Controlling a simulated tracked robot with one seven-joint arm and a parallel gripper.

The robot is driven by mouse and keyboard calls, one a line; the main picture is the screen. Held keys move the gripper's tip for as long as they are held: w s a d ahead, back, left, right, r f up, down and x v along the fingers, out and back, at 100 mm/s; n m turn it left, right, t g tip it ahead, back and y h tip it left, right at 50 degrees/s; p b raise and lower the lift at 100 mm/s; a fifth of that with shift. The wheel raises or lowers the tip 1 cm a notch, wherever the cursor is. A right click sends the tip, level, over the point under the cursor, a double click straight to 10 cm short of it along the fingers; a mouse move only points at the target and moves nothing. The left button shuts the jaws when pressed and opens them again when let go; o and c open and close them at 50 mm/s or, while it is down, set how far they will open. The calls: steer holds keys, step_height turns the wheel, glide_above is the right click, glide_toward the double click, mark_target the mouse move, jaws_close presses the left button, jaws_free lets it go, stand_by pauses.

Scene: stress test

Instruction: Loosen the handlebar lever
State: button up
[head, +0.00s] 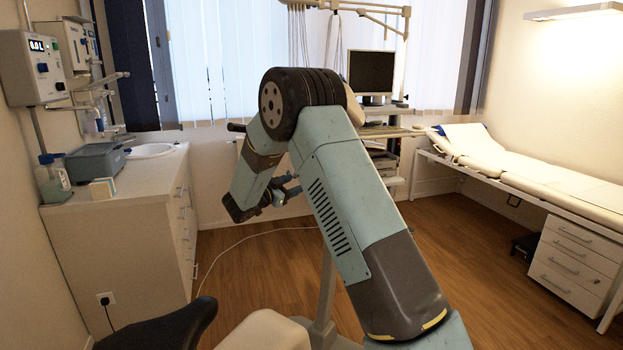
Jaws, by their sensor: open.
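My arm rises from the lower right, bends at a dark elbow joint and comes down to my gripper (284,190), small and partly hidden behind the arm. The gripper is open, with nothing seen between its fingers. A stationary bike stands in front of me. Its black saddle (165,328) and white body (262,332) show at the bottom, and its grey upright post (326,285) rises behind my arm. A dark bar end (237,127), perhaps a handlebar grip, shows left of the elbow. The handlebar lever cannot be made out; my arm hides most of that area.
A counter (120,215) with a sink and a grey device (97,161) stands at the left. A monitor (371,73) on a cart stands behind the arm. An examination couch (535,178) with drawers (575,262) runs along the right. A cable (235,243) crosses the open wooden floor.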

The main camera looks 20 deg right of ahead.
steer(key=x, duration=1)
steer(key=shift+w, duration=0.1)
steer(key=shift+c, duration=0.5)
jaws_close()
